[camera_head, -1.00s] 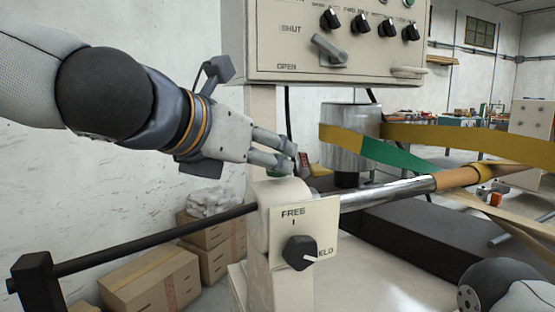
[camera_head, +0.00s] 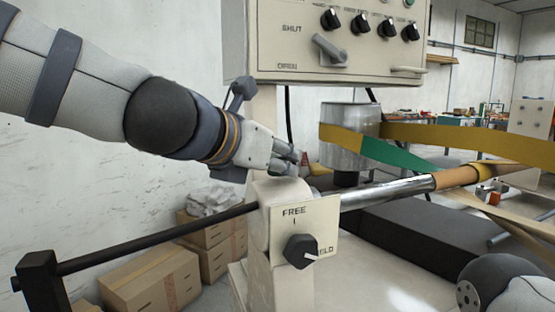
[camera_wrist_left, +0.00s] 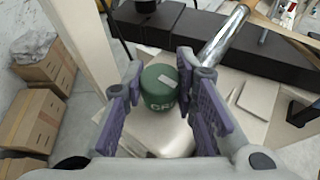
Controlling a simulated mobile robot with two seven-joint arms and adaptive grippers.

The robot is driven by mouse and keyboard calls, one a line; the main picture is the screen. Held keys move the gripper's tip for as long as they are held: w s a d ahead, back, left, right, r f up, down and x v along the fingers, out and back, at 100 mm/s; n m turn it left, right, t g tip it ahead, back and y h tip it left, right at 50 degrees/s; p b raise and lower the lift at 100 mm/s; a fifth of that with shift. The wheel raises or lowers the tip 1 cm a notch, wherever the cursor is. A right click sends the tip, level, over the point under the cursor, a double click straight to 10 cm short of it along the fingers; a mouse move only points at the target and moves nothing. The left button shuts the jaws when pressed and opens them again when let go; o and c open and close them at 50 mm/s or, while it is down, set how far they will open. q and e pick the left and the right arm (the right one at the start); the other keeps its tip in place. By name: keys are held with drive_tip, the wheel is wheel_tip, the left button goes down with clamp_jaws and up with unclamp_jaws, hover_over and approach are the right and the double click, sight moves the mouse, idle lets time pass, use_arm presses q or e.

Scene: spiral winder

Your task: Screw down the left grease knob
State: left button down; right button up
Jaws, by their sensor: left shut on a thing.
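The left grease knob is a green cap (camera_wrist_left: 160,88) with pale lettering, on top of the cream bearing housing (camera_head: 267,217). In the left wrist view the knob stands between the purple pads of my left gripper (camera_head: 287,160). The gripper is shut on it. In the head view the fingers are low over the housing top and hide most or all of the knob. My right gripper is out of view; only a part of my right arm shows at the lower right.
A plate with a black FREE/HELD selector (camera_head: 300,250) fronts the housing. A dark bar (camera_head: 160,238) runs left and a shiny shaft (camera_head: 390,192) runs right. The control panel (camera_head: 330,45) hangs above the hand. Cardboard boxes (camera_head: 150,280) stand at lower left.

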use_arm(q)
drive_tip(key=m+g+h, duration=0.3)
drive_tip(key=m, duration=0.1)
drive_tip(key=shift+h, duration=0.3)
drive_tip(key=m+g, duration=0.1)
drive_tip(key=m+g+h, duration=0.1)
drive_tip(key=g, duration=0.1)
drive_tip(key=shift+w+f+m, duration=0.15)
drive_tip(key=shift+m, duration=0.25)
drive_tip(key=m+g+b, duration=0.1)
drive_tip(key=m+g+h, duration=0.1)
drive_tip(key=m+g, duration=0.1)
drive_tip(key=shift+f+g+h+b, duration=0.2)
drive_tip(key=shift+g+h+b, duration=0.1)
drive_tip(key=shift+b, duration=0.05)
drive_tip(key=shift+r+m+g+b, duration=0.1)
drive_tip(key=shift+m+g+b, duration=0.4)
drive_tip(key=shift+m+g, duration=0.4)
drive_tip(key=shift+r+m+g, duration=0.1)
drive_tip(key=shift+m+g, duration=0.3)
drive_tip(key=shift+g, duration=0.1)
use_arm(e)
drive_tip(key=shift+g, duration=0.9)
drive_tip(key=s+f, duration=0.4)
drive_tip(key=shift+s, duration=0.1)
use_arm(q)
drive_tip(key=shift+r, duration=0.1)
drive_tip(key=shift+s, duration=0.2)
